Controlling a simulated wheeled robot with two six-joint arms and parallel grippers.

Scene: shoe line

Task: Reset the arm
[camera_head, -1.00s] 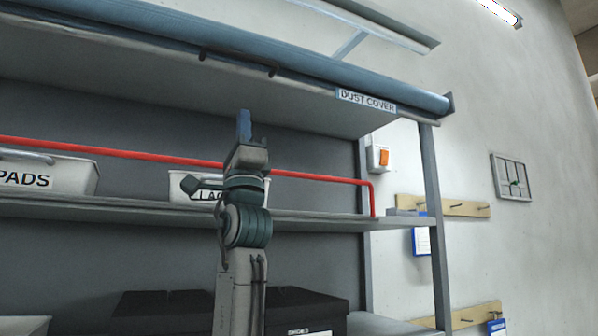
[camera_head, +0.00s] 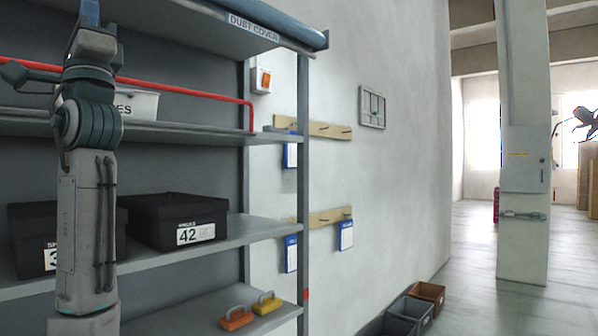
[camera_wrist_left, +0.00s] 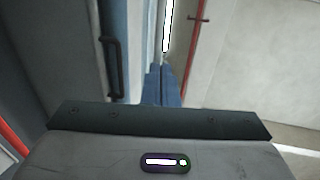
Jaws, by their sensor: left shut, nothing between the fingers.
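My left arm stands upright at the left of the head view, in front of the shelf unit. Its gripper (camera_head: 90,14) points up near the top edge, with blue fingertips. In the left wrist view the two blue fingers (camera_wrist_left: 161,86) lie together, shut and empty. A dark handle (camera_wrist_left: 112,66) shows beside them at the left in that view, apart from the fingers. My right gripper is not in view.
The shelf unit has a dust cover roll (camera_head: 270,17) on top and a red rail (camera_head: 190,93). A white bin (camera_head: 138,103), black shoe boxes (camera_head: 180,219) and two handled tools (camera_head: 236,318) sit on its shelves. Crates (camera_head: 428,295) stand on the floor; open floor lies right.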

